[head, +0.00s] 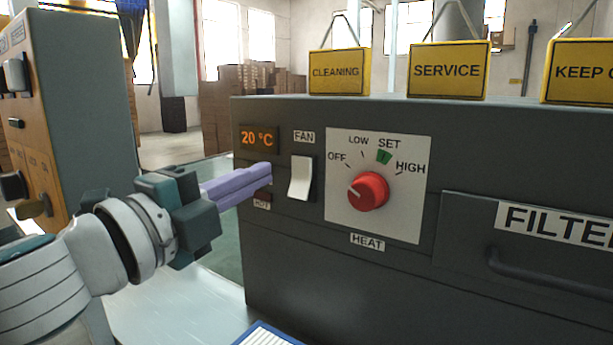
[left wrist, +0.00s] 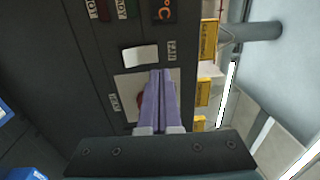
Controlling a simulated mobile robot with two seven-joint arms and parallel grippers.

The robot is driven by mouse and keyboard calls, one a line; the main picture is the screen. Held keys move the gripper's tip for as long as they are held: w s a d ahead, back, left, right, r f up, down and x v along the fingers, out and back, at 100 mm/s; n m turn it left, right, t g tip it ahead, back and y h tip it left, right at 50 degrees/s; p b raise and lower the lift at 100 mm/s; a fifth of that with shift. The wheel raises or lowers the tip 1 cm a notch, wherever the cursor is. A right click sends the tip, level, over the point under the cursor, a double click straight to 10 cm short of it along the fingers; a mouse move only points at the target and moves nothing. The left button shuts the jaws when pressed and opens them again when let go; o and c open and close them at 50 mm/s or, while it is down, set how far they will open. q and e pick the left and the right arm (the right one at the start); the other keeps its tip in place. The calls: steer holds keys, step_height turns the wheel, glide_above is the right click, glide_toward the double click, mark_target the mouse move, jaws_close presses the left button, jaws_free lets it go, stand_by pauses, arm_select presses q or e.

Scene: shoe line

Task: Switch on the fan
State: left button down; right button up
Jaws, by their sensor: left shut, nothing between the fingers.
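The fan switch (head: 300,178) is a white rocker in a dark frame on the grey machine's front, under the FAN label (head: 304,136). Its lower end seems to stand out from the panel; I cannot tell its on or off state. It also shows in the left wrist view (left wrist: 141,56), beyond and slightly left of the fingertips. My left gripper (head: 270,172) is shut and empty, its purple fingers pointing at the panel just left of the switch in the head view. I see no clear contact. My right gripper is not in view.
Right of the switch is a red HEAT knob (head: 371,192) on a white dial plate (head: 398,225). A display (head: 259,138) reads 20 °C. A FILTER panel with a handle (head: 545,272) is at right. Yellow signs (head: 448,70) stand on top.

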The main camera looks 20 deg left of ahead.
arm_select(q)
steer(key=s+a+r, duration=0.1)
steer(key=s+r, duration=0.1)
steer(key=s, duration=0.5)
steer(key=shift+a, duration=0.15)
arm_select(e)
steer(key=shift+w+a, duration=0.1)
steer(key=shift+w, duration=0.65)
arm_select(q)
steer(key=shift+w, duration=0.1)
